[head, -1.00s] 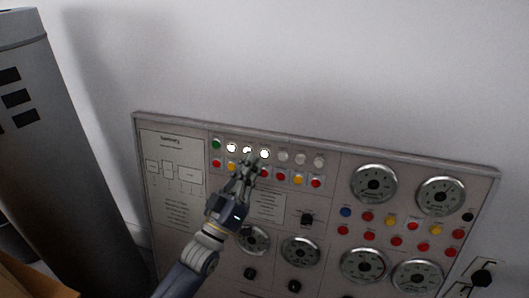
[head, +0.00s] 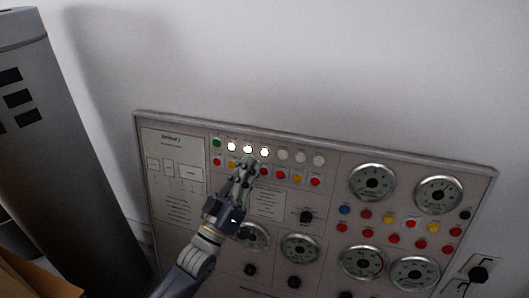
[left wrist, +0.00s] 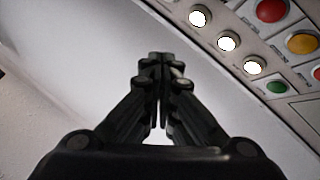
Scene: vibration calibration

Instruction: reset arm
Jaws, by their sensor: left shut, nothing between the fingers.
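My left gripper (head: 247,163) is in front of the upper left part of a grey control panel (head: 330,155) on the wall. Its fingers are shut and empty, and they cover part of the row of red and yellow buttons. Just above the fingertips is a row of round lamps, with three lit white (head: 248,149) and the ones to their right dull. A green button (head: 216,142) is at the row's left end. In the left wrist view the shut fingers (left wrist: 160,62) point toward the panel's edge, with lit lamps (left wrist: 228,43) and a green button (left wrist: 277,86) at upper right. My right gripper is not in view.
Round dials (head: 373,183) and coloured buttons fill the panel's right side. A black switch (head: 478,274) is at the lower right. A tall grey cabinet (head: 62,150) stands at left, with a brown box (head: 35,278) below. The wall above is bare.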

